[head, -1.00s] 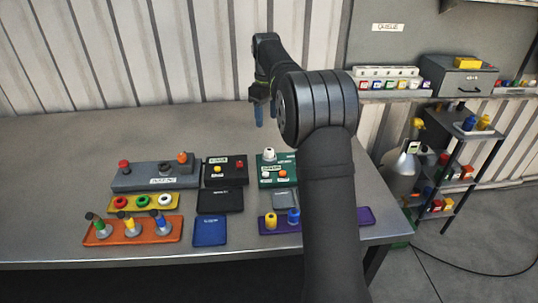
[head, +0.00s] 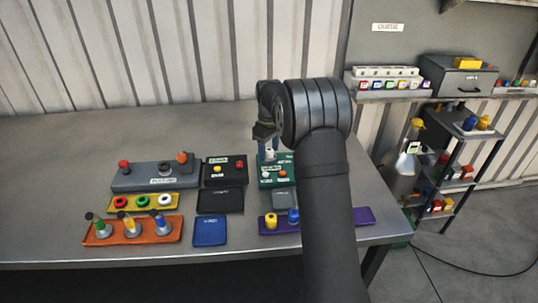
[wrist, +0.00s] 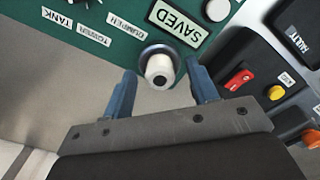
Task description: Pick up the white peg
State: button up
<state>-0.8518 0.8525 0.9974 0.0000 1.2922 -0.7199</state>
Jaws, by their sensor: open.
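The white peg (wrist: 160,70) stands in a dark round collar at the edge of the green panel (wrist: 60,35) in the wrist view. In the head view the peg (head: 269,154) shows small at the back of the green panel (head: 265,183), partly hidden by my gripper. My gripper (wrist: 160,84) is open, with one blue finger on each side of the peg and a visible gap to it on both sides. In the head view my gripper (head: 268,147) is low over that panel. I cannot tell how far down the fingers reach.
Beside the green panel is a black box (head: 223,182) with yellow and red buttons. A grey block (head: 130,179) with red and orange knobs is further left. An orange tray (head: 170,238) and a purple tray (head: 355,217) lie in front. The back of the table is clear.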

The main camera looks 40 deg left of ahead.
jog(key=c, duration=1.1)
jog(key=shift+c, duration=0.3)
jog(key=shift+r, duration=0.15)
